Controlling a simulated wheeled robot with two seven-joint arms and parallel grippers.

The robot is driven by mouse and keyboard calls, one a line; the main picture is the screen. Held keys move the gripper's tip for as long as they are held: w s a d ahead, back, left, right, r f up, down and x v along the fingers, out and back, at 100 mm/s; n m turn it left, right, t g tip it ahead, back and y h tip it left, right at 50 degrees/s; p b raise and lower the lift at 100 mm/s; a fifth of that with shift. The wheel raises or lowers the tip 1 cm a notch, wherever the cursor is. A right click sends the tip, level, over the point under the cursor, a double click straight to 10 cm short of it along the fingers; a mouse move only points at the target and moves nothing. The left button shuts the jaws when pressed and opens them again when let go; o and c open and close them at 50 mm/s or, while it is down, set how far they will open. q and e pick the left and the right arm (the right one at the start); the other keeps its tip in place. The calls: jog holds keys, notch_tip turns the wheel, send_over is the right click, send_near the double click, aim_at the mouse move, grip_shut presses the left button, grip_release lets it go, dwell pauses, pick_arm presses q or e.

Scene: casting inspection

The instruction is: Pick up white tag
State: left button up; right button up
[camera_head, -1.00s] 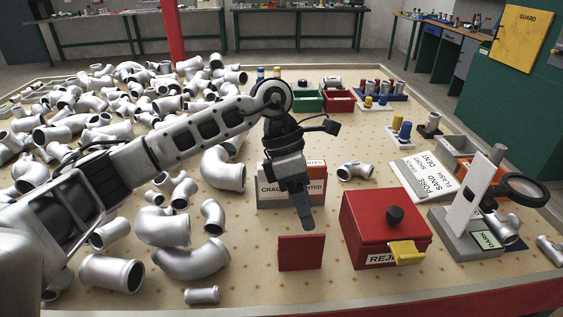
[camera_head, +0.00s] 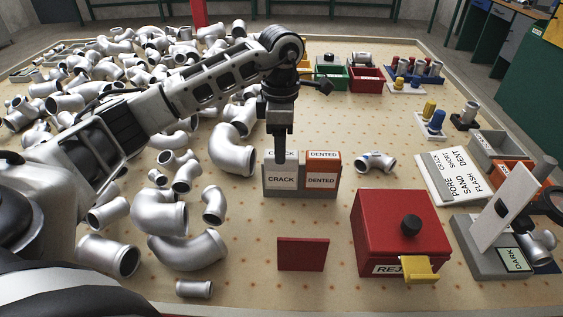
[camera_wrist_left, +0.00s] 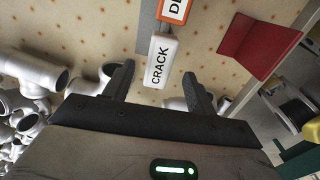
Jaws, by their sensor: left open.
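The white tag, lettered CRACK (camera_wrist_left: 160,63), stands in the left half of a two-part holder (camera_head: 301,193). In the head view it is partly hidden behind my left gripper (camera_head: 281,156). The orange tag, lettered DENTED (camera_head: 323,156), stands beside it on the right. In the left wrist view my left gripper (camera_wrist_left: 159,84) is open, its two fingers apart and empty, with the white tag showing between and beyond the fingertips. The fingers point down over the tag; I cannot tell whether they touch it. My right gripper is not in view.
A red plate (camera_head: 303,254) stands in front of the holder. A red REJECT box (camera_head: 398,222) with a yellow tab is to the right. Metal pipe elbows (camera_head: 190,250) crowd the left. A lettered board (camera_head: 455,175) and magnifier stand lie farther right.

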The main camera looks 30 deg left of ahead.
pick_arm(q)
jog(key=shift+f+p, duration=0.55)
jog(key=shift+f, duration=2.35)
jog(key=shift+w, duration=0.1)
jog(key=c, duration=1.1)
jog(key=shift+o, duration=0.2)
jog(key=shift+r, duration=0.1)
jog(key=shift+r, duration=0.45)
notch_tip(320, 180, up, 2)
jog(key=shift+r+b, duration=0.2)
jog(key=shift+b, duration=0.35)
jog(key=s+d+r, duration=0.6)
jog(key=s, duration=0.1)
jog(key=s+d+r, duration=0.3)
jog(key=shift+s+r+b, duration=0.3)
jog(key=shift+s, duration=0.05)
